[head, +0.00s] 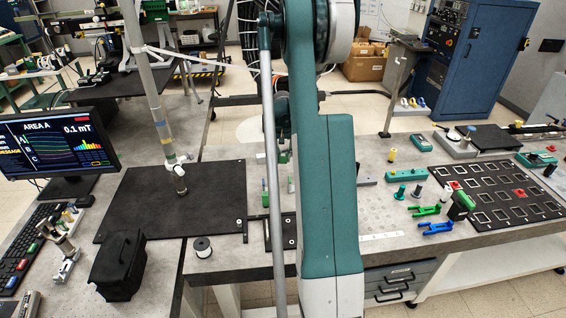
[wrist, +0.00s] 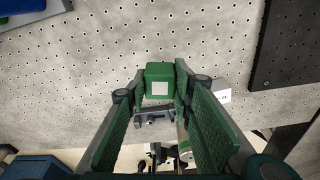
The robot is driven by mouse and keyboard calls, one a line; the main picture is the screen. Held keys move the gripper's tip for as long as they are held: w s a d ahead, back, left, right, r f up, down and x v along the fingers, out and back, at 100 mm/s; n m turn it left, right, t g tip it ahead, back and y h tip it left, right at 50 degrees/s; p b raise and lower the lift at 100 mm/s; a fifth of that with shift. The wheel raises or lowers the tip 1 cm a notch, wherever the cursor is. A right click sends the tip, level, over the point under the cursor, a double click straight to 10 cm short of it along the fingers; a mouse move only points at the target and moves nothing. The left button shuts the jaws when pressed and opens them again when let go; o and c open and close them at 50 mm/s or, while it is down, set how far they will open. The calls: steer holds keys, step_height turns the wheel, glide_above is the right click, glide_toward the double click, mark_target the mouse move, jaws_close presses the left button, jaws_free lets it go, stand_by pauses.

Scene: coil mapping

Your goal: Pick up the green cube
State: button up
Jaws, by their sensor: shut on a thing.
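In the wrist view, my gripper (wrist: 160,84) is shut on the green cube (wrist: 159,72). The cube has a pale square on the face towards the camera and sits between the two fingertips. A perforated grey tabletop (wrist: 150,30) lies behind it; I cannot tell how far the cube is from that surface. In the head view, my own arm fills the middle and the held cube cannot be made out.
In the head view, a black slotted tray (head: 490,220) with red pieces lies at the right. Green and blue brackets (head: 436,228) stand left of it. A black mat (head: 125,200), monitor (head: 60,143), spool (head: 203,246) and black bag (head: 118,265) are at the left.

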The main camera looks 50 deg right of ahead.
mark_target(283, 154)
steer(key=shift+r, duration=2.25)
